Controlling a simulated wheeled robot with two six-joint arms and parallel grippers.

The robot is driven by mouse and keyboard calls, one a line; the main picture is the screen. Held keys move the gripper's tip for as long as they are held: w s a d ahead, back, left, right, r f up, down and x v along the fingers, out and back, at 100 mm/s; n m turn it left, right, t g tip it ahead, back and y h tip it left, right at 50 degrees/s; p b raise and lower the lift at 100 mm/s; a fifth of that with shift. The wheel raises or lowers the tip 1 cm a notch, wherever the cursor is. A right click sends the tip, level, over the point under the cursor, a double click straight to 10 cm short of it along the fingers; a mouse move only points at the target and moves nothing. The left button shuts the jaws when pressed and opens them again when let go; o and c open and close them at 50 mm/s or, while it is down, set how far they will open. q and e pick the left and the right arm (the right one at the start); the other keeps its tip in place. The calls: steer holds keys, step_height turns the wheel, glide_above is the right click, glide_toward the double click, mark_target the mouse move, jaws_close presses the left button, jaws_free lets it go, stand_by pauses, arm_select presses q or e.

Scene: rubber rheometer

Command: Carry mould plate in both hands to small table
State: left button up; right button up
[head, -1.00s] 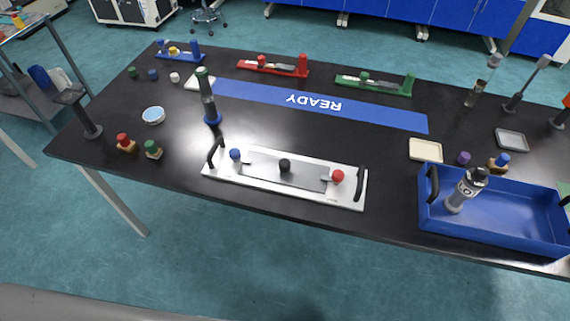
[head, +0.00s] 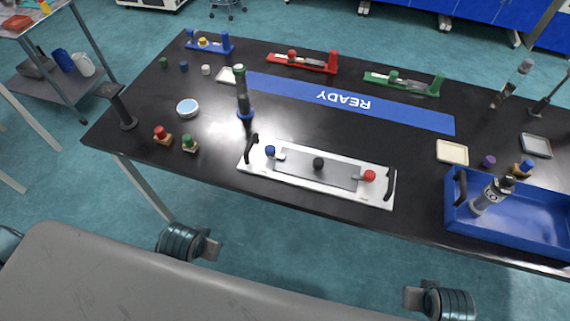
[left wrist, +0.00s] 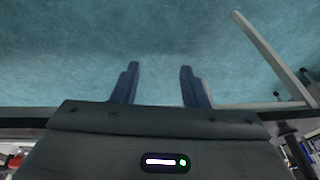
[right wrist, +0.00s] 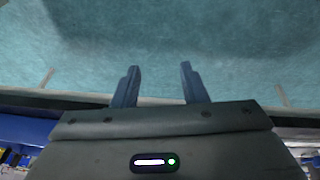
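The mould plate (head: 290,182) is a flat silver plate lying on the black table near its front edge. It has a black handle at each end, a grey centre plate, and blue, black and red knobs. My left gripper (left wrist: 159,68) is open and empty, over bare floor in the left wrist view. My right gripper (right wrist: 160,66) is open and empty, also over bare floor. In the head view my arm parts show below the table's front edge, apart from the plate. A small grey table (head: 28,88) with a lower shelf stands at the far left, partly cut off.
A blue tray (head: 540,245) holding a bottle (head: 490,194) sits right of the plate. Small knobs and a white-blue dish (head: 187,108) lie to the left. The floor in front is clear.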

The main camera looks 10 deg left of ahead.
arm_select(q)
step_height(320, 180, up, 5)
steer(key=w, duration=0.1)
arm_select(e)
step_height(320, 180, up, 6)
steer(key=w, duration=0.2)
steer(key=shift+m+g+y, duration=0.7)
steer(key=shift+g+y, duration=0.1)
steer(key=w+a, duration=0.1)
steer(key=w, duration=0.4)
steer(key=w+a, duration=0.1)
steer(key=w, duration=0.5)
steer(key=w+a+p, duration=0.1)
steer(key=w, duration=0.5)
steer(key=shift+w+a+f, duration=0.1)
steer(key=shift+w+a, duration=0.1)
steer(key=shift+w, duration=0.05)
steer(key=w+a+r, duration=0.2)
steer(key=w, duration=0.5)
arm_select(q)
steer(key=g+y, duration=0.1)
steer(key=g, duration=0.2)
glide_toward(250, 145)
steer(key=shift+f, duration=0.1)
arm_select(e)
steer(key=g+y, duration=0.1)
glide_toward(393, 174)
steer(key=shift+w+d+f, duration=0.1)
steer(key=shift+w+d, duration=0.1)
steer(key=shift+w, duration=0.05)
